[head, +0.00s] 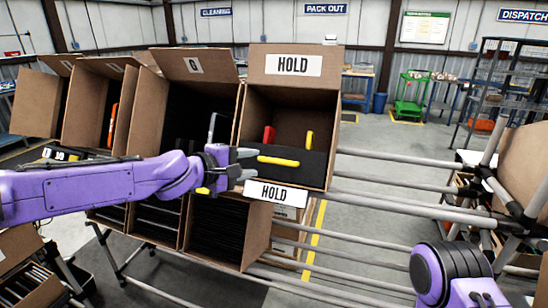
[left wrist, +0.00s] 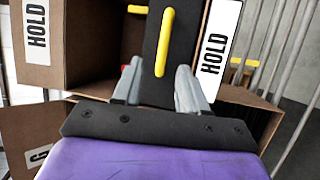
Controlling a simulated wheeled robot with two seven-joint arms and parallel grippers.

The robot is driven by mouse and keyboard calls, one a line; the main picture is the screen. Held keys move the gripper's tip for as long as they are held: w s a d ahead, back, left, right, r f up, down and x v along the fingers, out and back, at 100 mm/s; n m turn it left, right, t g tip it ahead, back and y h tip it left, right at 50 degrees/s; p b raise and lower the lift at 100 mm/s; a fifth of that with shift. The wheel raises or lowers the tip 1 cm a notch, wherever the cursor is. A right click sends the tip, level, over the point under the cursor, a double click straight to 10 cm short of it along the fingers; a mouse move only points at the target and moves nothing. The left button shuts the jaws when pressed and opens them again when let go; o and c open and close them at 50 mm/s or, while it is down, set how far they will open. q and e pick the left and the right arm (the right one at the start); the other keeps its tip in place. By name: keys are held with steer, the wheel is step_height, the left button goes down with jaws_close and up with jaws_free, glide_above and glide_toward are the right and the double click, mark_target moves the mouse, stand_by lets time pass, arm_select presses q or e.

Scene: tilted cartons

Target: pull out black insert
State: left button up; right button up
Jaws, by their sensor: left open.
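The black insert (head: 308,172) is a dark panel across the lower front of the carton labelled HOLD (head: 332,115). It carries a yellow bar handle (head: 278,161), which also shows in the left wrist view (left wrist: 164,42). My left gripper (head: 248,163) is open at the left end of the insert, its grey fingertips close to the handle's left end. In the left wrist view, the fingers (left wrist: 157,88) are spread, with the black insert (left wrist: 150,75) showing between and beyond them. The handle lies beyond the fingertips, not between them. My right gripper is out of view.
A red item (head: 269,134) and a yellow item (head: 309,140) show behind the insert. Other tilted cartons (head: 190,65) stand to the left. Grey rack rails (head: 400,205) run to the right. A HOLD label plate (head: 276,193) sits just below the insert.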

mark_target(273, 162)
arm_select(q)
steer(key=x, duration=0.3)
steer(key=p+x, duration=0.1)
steer(key=x, duration=0.3)
steer(key=p+x, duration=0.1)
steer(key=x, duration=0.2)
steer(key=shift+w+f, duration=0.1)
steer(key=shift+f, duration=0.2)
jaws_close()
